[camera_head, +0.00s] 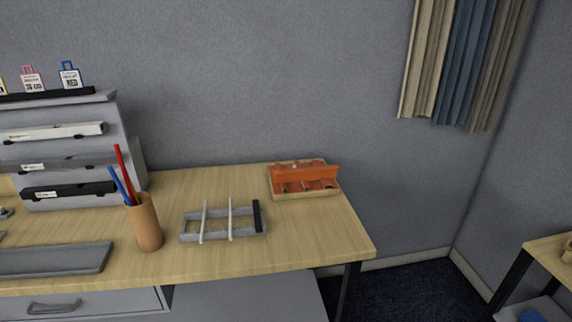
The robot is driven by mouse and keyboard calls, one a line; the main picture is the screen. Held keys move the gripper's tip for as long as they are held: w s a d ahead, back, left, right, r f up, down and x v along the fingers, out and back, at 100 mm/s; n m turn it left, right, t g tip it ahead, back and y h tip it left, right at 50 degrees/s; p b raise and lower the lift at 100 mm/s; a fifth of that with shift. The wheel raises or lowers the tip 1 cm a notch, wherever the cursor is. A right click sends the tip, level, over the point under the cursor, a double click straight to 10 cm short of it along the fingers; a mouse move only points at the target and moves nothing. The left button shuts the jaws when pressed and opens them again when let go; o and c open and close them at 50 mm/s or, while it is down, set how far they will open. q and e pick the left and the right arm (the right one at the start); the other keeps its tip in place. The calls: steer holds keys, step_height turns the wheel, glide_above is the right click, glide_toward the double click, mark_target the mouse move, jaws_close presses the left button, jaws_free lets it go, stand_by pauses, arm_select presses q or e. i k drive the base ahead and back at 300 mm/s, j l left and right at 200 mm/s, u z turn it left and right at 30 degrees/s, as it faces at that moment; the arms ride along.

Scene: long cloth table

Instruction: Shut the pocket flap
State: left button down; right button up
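I cannot pick out a pocket flap for certain. At the desk's back right corner is a low tan tray (312,194) with an orange piece (308,174) in it. The orange piece has a raised strip standing above several small compartments. Whether that strip is a hinged flap is too small to tell. Neither of my grippers is in view.
On the wooden desk (305,240) are a grey frame (188,238) with white bars, a tan cup (147,225) of pencils, a grey tray (60,259) and a tiered grey rack (70,150). Fabric strips (455,60) hang at the upper right. The desk's front right is clear.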

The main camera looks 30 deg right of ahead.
mark_target(327, 172)
steer(key=i+l+u, duration=0.1)
steer(key=l+u, duration=0.25)
steer(key=l, duration=1.45)
steer(key=l+u, duration=0.15)
steer(key=l, duration=0.3)
steer(key=k+l+u, duration=0.15)
steer(key=l, duration=0.35)
steer(key=l+u, duration=0.3)
steer(key=l, duration=0.15)
steer(key=l+u, duration=0.25)
steer(key=l, duration=0.2)
